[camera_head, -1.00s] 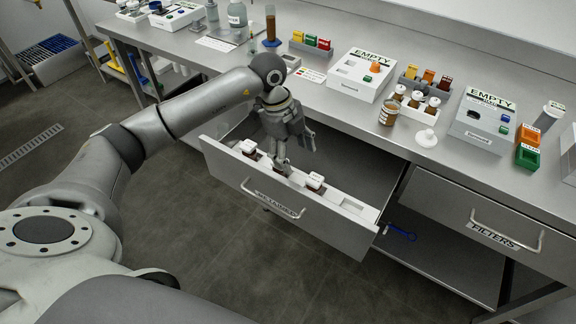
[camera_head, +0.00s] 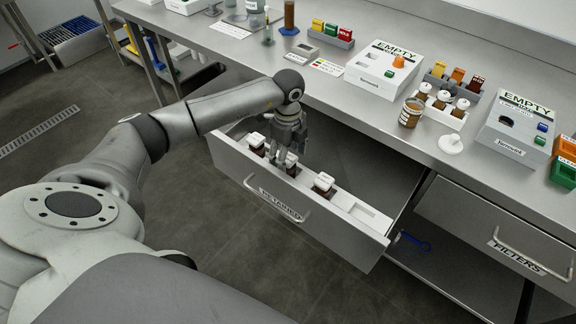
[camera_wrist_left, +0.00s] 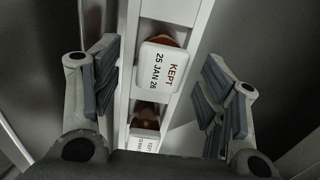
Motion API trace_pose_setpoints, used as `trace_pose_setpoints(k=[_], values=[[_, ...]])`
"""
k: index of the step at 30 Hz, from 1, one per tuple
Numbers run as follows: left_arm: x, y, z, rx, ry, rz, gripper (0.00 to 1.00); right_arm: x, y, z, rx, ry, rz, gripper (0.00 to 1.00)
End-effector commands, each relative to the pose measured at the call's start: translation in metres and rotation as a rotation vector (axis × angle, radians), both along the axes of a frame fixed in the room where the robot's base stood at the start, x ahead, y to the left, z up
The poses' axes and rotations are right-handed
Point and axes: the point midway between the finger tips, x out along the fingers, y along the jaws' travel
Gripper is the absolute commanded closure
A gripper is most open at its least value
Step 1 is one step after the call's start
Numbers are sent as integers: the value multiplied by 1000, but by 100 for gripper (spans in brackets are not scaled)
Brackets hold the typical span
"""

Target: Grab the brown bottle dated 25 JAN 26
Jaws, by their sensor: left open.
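The open drawer labelled RETAINED (camera_head: 275,200) holds a white rack with several brown bottles with white caps. One is at the left (camera_head: 255,142), one in the middle (camera_head: 291,165), one further right (camera_head: 323,184). My left gripper (camera_head: 287,158) points down over the middle bottle and partly hides it. In the left wrist view my left gripper (camera_wrist_left: 167,95) is open, fingers on either side of the rack row. A bottle whose white cap reads KEPT 25 JAN 26 (camera_wrist_left: 162,67) lies between and beyond the fingers, apart from them. A second capped bottle (camera_wrist_left: 145,140) sits nearer the palm, its date unreadable.
The rack has an empty slot at its right end (camera_head: 370,213). A FILTERS drawer (camera_head: 510,240) is at right.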

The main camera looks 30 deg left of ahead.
Motion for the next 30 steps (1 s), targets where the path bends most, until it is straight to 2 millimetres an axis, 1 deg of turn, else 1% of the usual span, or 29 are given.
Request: trace_pose_setpoints(k=[1, 5, 13, 14, 18, 26, 30], values=[[0, 0, -8, 0, 3, 1, 33, 7, 1, 2, 1, -11, 0, 60], [0, 0, -22, -1, 2, -1, 33, 12, 1, 2, 3, -19, 0, 60], [0, 0, -25, -1, -1, -1, 33, 3, 1, 2, 1, -5, 0, 60], [0, 0, -25, -1, -1, -1, 36, 1, 1, 1, 2, -3, 0, 60], [0, 0, -25, -1, -1, -1, 54, -4, 0, 1, 0, 5, 0, 60], [0, 0, -25, -1, -1, -1, 87, -4, 1, 1, 1, 5, -1, 60], [1, 0, -24, -1, -2, -1, 88, -3, 1, 1, 0, 4, -1, 60]])
